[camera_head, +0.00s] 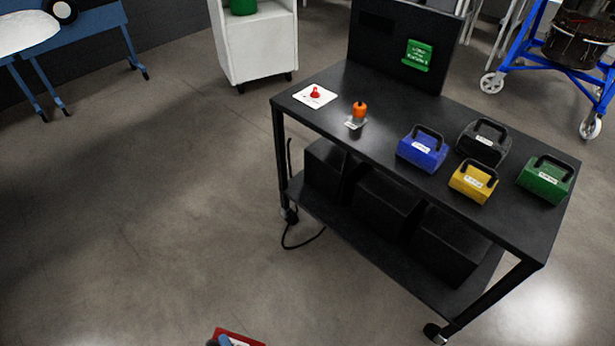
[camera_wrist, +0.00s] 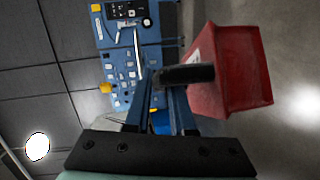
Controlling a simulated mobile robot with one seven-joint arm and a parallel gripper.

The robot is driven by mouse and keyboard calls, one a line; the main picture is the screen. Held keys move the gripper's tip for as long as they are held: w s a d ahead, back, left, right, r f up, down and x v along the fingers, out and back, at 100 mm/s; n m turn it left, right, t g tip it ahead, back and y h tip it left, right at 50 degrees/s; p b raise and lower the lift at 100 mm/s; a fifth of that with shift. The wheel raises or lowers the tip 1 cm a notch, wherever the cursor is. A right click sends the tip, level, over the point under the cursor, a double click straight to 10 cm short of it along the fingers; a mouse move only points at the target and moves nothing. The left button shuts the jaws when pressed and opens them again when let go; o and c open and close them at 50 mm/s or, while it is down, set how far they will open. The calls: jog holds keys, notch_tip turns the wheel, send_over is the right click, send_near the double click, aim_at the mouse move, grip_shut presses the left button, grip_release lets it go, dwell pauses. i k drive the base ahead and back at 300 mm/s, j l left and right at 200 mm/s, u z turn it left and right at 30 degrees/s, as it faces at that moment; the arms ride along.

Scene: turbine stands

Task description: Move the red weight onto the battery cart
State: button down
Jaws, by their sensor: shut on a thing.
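The red weight (camera_wrist: 232,72) is a red block with a black handle, close up at the right in the wrist view. My gripper (camera_wrist: 165,88) is shut on its black handle. In the head view only a bit of the red weight (camera_head: 244,338) shows at the bottom edge, beside the tip of my gripper (camera_head: 222,341). A black cart (camera_head: 375,127), which looks like the battery cart, stands at centre right with black boxes on its lower shelf. The red weight is apart from the cart, in front and to its left.
On the cart top are blue (camera_head: 423,152), black (camera_head: 482,147), yellow (camera_head: 473,184) and green weights (camera_head: 546,182), an orange-topped item (camera_head: 359,112) and a white plate (camera_head: 314,97) with a red button. A cable (camera_head: 303,243) hangs at the left.

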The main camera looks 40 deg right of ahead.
aim_at(516, 198)
jog(key=k+l+z, duration=0.1)
jog(key=z, duration=0.35)
jog(key=l+z, duration=0.3)
jog(key=z, duration=0.15)
jog(key=l+z, duration=0.25)
jog(key=z, duration=0.25)
